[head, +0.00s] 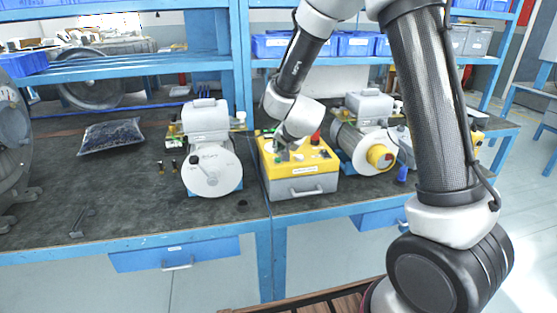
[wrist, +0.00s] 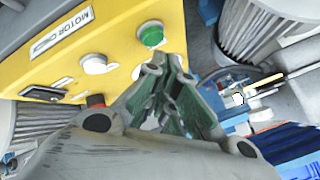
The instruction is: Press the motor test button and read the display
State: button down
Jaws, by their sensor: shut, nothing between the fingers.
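The yellow-topped test box (head: 318,165) with a grey front and handle sits on the bench, and its yellow panel (wrist: 113,20) fills the upper left of the wrist view. The panel carries a green button (wrist: 151,34), a white round knob or button (wrist: 94,63), a "MOTOR" label (wrist: 61,32) and a small dark-framed window (wrist: 42,92). I cannot read anything in that window. My gripper (head: 281,150) is over the panel in the head view. In the wrist view its fingers (wrist: 166,66) are together and empty, close to the green button; contact cannot be told.
A grey-white blower (head: 210,165) stands left of the box and another motor unit with a yellow cap (head: 380,157) stands right. A dark bag (head: 110,136) lies farther left. A blue shelf (head: 150,65) rises behind.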

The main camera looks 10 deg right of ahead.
jog(key=shift+f, duration=0.15)
dwell(0.7)
jog(key=shift+f, duration=0.3)
jog(key=shift+f, duration=0.35)
dwell(0.6)
jog(key=shift+r, duration=0.8)
dwell(0.3)
